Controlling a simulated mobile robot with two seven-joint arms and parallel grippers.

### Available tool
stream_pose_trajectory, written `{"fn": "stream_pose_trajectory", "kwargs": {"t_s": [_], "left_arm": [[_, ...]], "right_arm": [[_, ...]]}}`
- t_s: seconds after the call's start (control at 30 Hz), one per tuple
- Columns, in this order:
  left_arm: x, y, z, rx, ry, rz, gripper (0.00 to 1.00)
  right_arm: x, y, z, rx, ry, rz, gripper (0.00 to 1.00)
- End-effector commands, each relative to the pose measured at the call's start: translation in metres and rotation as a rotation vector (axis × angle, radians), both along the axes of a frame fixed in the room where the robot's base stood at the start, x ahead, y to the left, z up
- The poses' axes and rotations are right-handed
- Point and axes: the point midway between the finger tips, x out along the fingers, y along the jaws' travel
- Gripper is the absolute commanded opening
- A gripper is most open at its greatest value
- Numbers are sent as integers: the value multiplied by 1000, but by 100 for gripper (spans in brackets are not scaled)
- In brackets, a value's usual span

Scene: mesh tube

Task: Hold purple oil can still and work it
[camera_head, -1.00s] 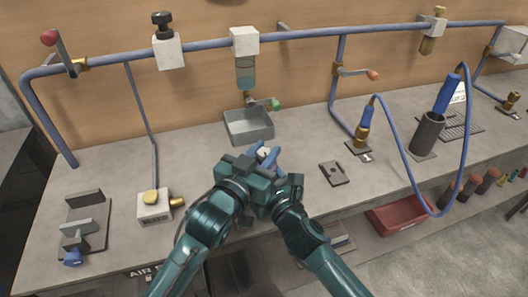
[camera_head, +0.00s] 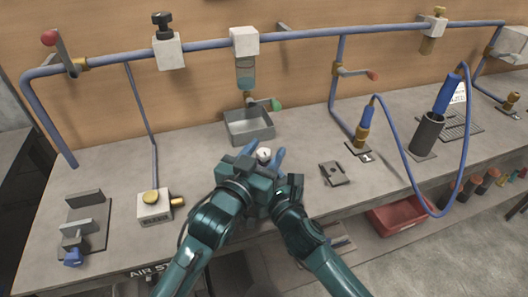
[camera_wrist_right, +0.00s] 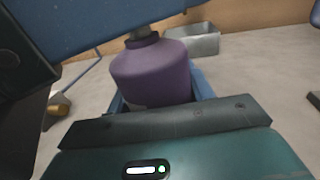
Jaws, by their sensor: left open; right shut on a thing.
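The purple oil can (camera_wrist_right: 152,75) stands close in the right wrist view, with a grey neck at its top. My right gripper (camera_wrist_right: 160,92) has its blue fingers on both sides of the can's lower body and is shut on it. My left gripper (camera_head: 264,158) is open, with blue fingertips showing past the dark wrists in the head view. A broad blue part crosses above the can in the right wrist view and hides its top. In the head view my wrists hide the purple body.
A small dark block (camera_head: 333,173) lies to the right. A white valve box (camera_head: 154,205) stands to the left. Blue pipe (camera_head: 300,34) runs along the back.

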Motion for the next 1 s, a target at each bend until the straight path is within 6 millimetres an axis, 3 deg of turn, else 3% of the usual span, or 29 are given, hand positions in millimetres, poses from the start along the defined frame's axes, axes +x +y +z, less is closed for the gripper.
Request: {"fn": "stream_pose_trajectory", "kwargs": {"t_s": [0.23,0.7,1.0], "left_arm": [[-16,9,-2,2,2,1,47],[-97,48,-2,1,3,0,47],[-108,53,0,0,-1,0,47]], "right_arm": [[0,0,-1,0,2,-1,22],[0,-1,-1,0,2,-1,22],[0,-1,-1,0,1,-1,22]]}}
